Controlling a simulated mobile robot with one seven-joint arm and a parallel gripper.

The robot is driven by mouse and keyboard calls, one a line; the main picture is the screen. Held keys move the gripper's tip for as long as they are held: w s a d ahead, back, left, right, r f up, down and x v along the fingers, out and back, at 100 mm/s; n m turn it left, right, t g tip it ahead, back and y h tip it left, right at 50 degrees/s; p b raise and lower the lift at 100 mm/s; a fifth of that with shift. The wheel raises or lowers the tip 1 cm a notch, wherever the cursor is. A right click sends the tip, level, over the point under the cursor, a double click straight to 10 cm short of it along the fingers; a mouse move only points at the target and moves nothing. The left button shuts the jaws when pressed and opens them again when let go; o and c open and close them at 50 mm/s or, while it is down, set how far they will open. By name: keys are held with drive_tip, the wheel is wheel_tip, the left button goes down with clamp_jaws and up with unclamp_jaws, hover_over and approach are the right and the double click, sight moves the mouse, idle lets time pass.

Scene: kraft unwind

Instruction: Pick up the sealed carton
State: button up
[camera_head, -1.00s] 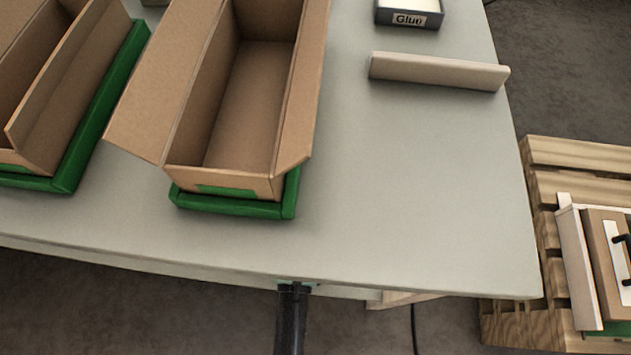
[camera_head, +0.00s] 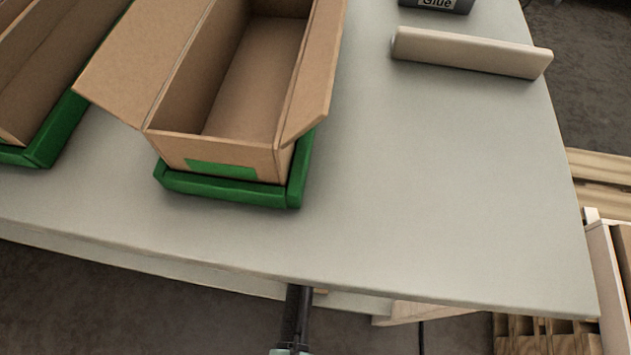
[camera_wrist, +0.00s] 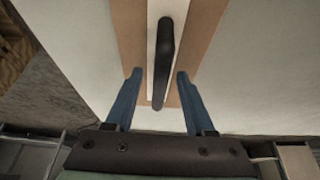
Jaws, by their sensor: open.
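The sealed carton is brown with a white strip (camera_wrist: 152,40) and a black handle (camera_wrist: 164,50) on top in the wrist view. In the head view, only a brown sliver of a carton (camera_head: 624,242) shows at the right edge, behind a pale board. My gripper (camera_wrist: 159,74) is open, its two blue fingers on either side of the handle in the picture. I cannot tell whether the fingers touch the handle or how far above the carton they are.
On the grey table (camera_head: 430,190), an open empty carton (camera_head: 215,155) sits in a green tray (camera_head: 225,192); another stands at far left. A pale bar (camera_head: 470,55) and a glue box (camera_head: 437,4) lie at the back right. A wooden pallet (camera_head: 600,170) stands beyond the table's right edge.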

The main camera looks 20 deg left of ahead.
clamp_jaws()
drive_tip(key=shift+r, duration=0.1)
idle(1.3)
